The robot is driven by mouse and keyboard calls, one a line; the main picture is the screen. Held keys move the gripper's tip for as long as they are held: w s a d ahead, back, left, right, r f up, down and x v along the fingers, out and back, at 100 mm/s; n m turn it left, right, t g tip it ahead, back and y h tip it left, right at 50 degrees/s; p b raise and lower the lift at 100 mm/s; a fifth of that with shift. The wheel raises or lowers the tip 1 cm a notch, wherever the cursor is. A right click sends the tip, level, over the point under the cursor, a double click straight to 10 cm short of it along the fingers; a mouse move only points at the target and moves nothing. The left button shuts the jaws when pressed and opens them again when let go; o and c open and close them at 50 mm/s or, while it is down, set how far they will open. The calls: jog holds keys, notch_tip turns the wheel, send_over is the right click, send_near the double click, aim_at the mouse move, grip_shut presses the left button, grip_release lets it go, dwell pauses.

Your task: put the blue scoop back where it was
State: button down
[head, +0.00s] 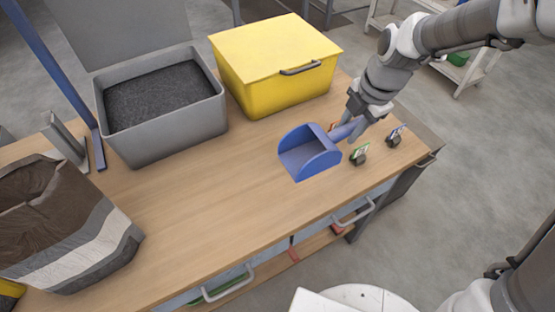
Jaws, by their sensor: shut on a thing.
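The blue scoop (310,151) is over the right part of the wooden table, its open pan facing left and toward the front. My gripper (355,124) is shut on the scoop's handle at the right end of the pan. I cannot tell for sure whether the scoop touches the table or hangs just above it. My gripper's fingers are small and partly hidden around the handle.
A yellow lidded box (262,85) stands behind the scoop. A grey bin of dark pellets (205,125) is left of it. An open brown bag (105,235) stands front left. Two small cards in holders, one here (359,155), stand right of the scoop. The middle tabletop (205,195) is clear.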

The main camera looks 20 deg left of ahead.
jog(key=shift+w+a+f, duration=0.1)
jog(key=shift+a+f, duration=0.1)
jog(key=shift+a, duration=0.15)
jog(key=w+a+f, duration=0.2)
jog(key=a, duration=0.1)
jog(key=w+a+f+b, duration=0.1)
jog(key=w+a+f, duration=0.1)
jog(key=a, duration=0.1)
jog(key=w+a+f+b, duration=0.1)
jog(key=w+a+f, duration=0.1)
jog(key=a, duration=0.1)
jog(key=shift+a+f, duration=0.2)
jog(key=shift+f, duration=0.15)
jog(key=shift+d+b+x, duration=0.2)
jog(key=shift+b+x, duration=0.15)
jog(key=shift+x, duration=0.6)
jog(key=shift+d+b+x, duration=0.15)
jog(key=shift+b+x, duration=0.2)
jog(key=shift+x, duration=0.6)
jog(key=shift+s+f, duration=0.15)
jog(key=shift+f, duration=0.05)
jog(key=c, duration=0.6)
grip_release()
